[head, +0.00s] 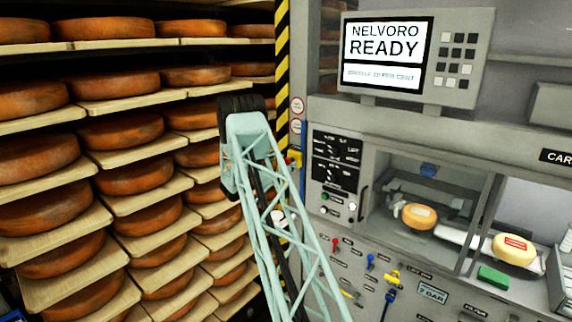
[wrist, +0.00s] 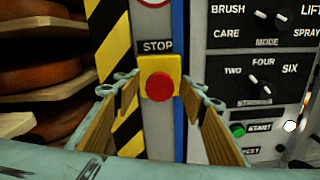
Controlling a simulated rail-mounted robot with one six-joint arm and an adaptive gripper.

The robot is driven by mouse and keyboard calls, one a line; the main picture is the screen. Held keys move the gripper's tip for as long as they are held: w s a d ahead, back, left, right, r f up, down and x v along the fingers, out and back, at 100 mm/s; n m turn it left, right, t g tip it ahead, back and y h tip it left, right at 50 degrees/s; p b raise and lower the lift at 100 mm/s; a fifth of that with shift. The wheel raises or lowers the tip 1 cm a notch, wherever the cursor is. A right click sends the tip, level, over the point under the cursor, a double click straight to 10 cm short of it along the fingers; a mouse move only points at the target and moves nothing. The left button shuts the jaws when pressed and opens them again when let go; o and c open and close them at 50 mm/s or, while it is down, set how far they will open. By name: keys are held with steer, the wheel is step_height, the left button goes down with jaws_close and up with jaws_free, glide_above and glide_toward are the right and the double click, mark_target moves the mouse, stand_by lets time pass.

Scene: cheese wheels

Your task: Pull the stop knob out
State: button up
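The stop knob (wrist: 159,86) is a round red button on a yellow box (wrist: 174,68) under a "STOP" label in the wrist view. It sits on a narrow grey post beside a yellow-black striped strip. In the head view the yellow box (head: 294,158) shows just right of my arm, and the knob itself is hard to make out. My gripper (wrist: 160,100) is open, with one wood-coloured finger pad on each side of the knob in the picture. Nothing is between the fingers that I can see touching them. The gripper's tips are hidden behind my arm in the head view.
Shelves of cheese wheels (head: 125,133) fill the left. A control panel (head: 336,160) with dials and start buttons is right of the post. A screen (head: 386,55) reads "NELVORO READY". A machine bay holds a cheese (head: 419,216); another cheese (head: 514,249) lies further right.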

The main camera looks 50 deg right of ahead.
steer(key=a, duration=1.1)
steer(key=shift+w+a, duration=0.3)
stand_by(0.3)
steer(key=shift+r, duration=0.1)
steer(key=s+a+r+m+g+y+b, duration=0.1)
steer(key=s+a+r+m+y+b, duration=0.15)
steer(key=s+a+r, duration=0.5)
steer(key=s+a+r+m+y+b, duration=0.25)
steer(key=s+a, duration=0.25)
steer(key=a, duration=0.6)
steer(key=s+a+r+m+g+y+b, duration=0.1)
steer(key=s+a+r+m+y+b, duration=0.2)
steer(key=s+a, duration=0.5)
steer(key=s+a+f+m+t+y+b, duration=0.2)
steer(key=s+a, duration=0.7)
steer(key=a, duration=0.6)
steer(key=s+a+f+m+t+y+b, duration=0.2)
steer(key=s+a, duration=0.8)
steer(key=a, duration=0.5)
steer(key=s+a+f+m+t+y+b, duration=0.3)
steer(key=s+a+y+b, duration=0.3)
steer(key=a, duration=1)
steer(key=s, duration=0.3)
steer(key=shift+s+f, duration=0.2)
steer(key=shift+f, duration=0.05)
